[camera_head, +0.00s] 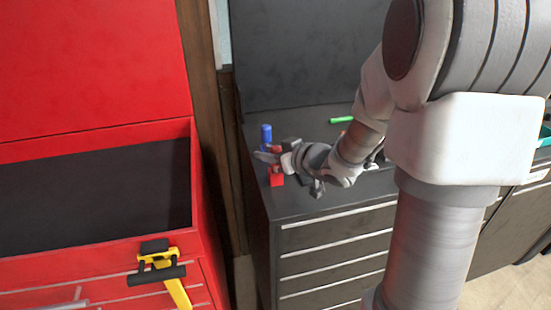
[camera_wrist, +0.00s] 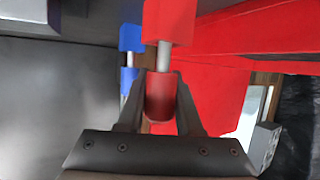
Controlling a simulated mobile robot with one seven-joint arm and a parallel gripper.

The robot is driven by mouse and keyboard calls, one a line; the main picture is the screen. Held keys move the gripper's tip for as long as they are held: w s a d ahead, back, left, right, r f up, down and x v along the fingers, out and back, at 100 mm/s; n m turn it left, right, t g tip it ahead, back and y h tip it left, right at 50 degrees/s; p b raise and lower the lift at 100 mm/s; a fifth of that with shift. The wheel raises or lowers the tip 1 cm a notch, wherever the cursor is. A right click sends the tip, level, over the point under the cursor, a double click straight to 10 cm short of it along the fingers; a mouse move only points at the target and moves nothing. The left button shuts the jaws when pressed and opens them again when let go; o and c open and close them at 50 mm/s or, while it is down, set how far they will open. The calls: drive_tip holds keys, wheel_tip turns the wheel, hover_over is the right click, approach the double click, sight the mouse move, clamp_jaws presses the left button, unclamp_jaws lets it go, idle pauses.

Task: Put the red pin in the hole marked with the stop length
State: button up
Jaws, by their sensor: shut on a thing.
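My gripper (camera_wrist: 160,98) is shut on the red pin (camera_wrist: 160,96), holding it by its rounded red end between the two fingers. A bare metal shaft (camera_wrist: 164,56) runs from that end to a red block (camera_wrist: 169,22). I cannot tell whether the block is part of the pin or separate. In the head view my gripper (camera_head: 272,157) is low over the left front corner of the dark cabinet top, with a red piece (camera_head: 277,179) just below it. No hole or stop-length mark is readable.
A blue piece (camera_head: 266,133) stands close behind my gripper and also shows in the wrist view (camera_wrist: 131,38). A green stick (camera_head: 341,120) lies farther back on the dark cabinet (camera_head: 300,126). A red chest (camera_head: 80,135) with a yellow and black tool (camera_head: 172,280) stands to the left.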

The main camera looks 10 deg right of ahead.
clamp_jaws()
